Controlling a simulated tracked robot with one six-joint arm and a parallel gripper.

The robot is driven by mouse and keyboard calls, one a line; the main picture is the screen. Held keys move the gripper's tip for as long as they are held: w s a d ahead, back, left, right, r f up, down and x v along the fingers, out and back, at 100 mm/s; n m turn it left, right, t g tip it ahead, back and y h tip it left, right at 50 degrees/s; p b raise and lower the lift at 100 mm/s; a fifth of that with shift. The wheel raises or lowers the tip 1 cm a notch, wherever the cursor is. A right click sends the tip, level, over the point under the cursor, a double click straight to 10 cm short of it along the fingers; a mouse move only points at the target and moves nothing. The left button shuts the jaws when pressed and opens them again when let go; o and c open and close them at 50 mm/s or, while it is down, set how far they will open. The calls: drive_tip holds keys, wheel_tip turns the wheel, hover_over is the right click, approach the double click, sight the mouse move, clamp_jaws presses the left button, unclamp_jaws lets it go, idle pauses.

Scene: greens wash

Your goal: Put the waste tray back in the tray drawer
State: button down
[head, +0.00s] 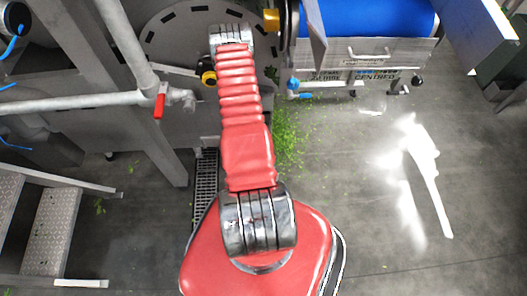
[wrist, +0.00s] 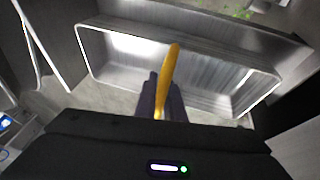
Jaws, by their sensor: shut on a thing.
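In the wrist view, the dark fingers of my gripper (wrist: 163,98) are closed on a narrow yellow bar (wrist: 168,72) like a handle. An open, rectangular steel tray (wrist: 98,72) lies just beyond the fingers, and the bar overlaps it in the picture. I cannot tell how the bar joins the tray. The tray's inside looks bare. The gripper and its load cannot be made out in the head view. A steel front with a pull handle (head: 382,53) shows there below a blue roll; I cannot tell if it is the tray drawer.
Green scraps (head: 292,135) lie on the grey floor beside my arm. Metal steps (head: 50,228) stand at the left. A pipe with a red valve lever (head: 159,104) crosses the left side. The floor at the right (head: 400,200) is clear.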

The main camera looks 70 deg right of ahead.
drive_tip(key=shift+f, duration=2.05)
drive_tip(key=c, duration=1.8)
unclamp_jaws()
drive_tip(key=shift+f, duration=0.1)
drive_tip(key=shift+c, duration=0.2)
drive_tip(key=v, duration=1.2)
